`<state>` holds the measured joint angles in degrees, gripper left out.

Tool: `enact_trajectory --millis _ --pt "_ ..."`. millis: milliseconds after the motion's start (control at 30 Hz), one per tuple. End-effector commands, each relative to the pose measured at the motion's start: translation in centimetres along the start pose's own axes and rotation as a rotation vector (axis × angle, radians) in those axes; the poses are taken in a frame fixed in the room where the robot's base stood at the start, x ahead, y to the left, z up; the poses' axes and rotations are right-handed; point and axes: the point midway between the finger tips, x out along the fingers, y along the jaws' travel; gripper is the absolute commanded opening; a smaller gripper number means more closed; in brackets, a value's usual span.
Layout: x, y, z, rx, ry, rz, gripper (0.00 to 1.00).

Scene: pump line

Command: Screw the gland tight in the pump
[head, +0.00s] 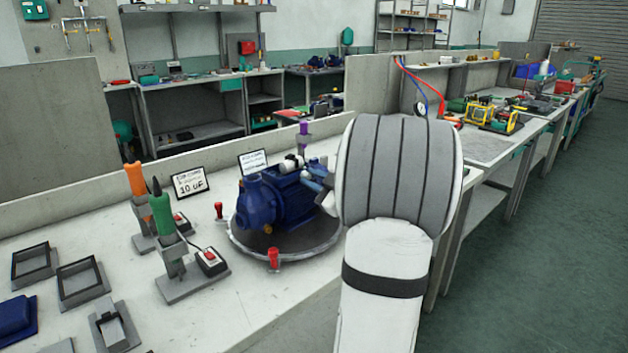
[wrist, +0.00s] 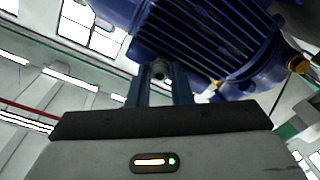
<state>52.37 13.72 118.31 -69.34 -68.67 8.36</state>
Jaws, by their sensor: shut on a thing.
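The blue pump (head: 262,203) with a ribbed motor body lies on a round grey plate (head: 240,241) on the bench. It fills the top of the wrist view (wrist: 215,35). My gripper (head: 318,178) is at the right side of the pump, partly hidden behind my arm. In the wrist view my gripper's two fingers (wrist: 159,82) are shut on a small dark, round gland (wrist: 160,70), close against the pump's housing. Whether its thread is inside the pump's hole cannot be seen.
Red-topped posts (head: 273,258) stand around the plate. Left of it are a green-handled tool (head: 160,215) and an orange-handled tool (head: 136,180) in stands, a "10 uF" sign (head: 189,182) and several grey trays (head: 82,281). Bare bench lies in front of the plate.

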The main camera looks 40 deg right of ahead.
Motion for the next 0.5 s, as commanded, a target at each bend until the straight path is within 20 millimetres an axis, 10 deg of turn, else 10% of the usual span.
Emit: enact_trajectory --millis 500 --pt "0.01 0.31 -0.41 0.153 -0.003 -0.002 0.00"
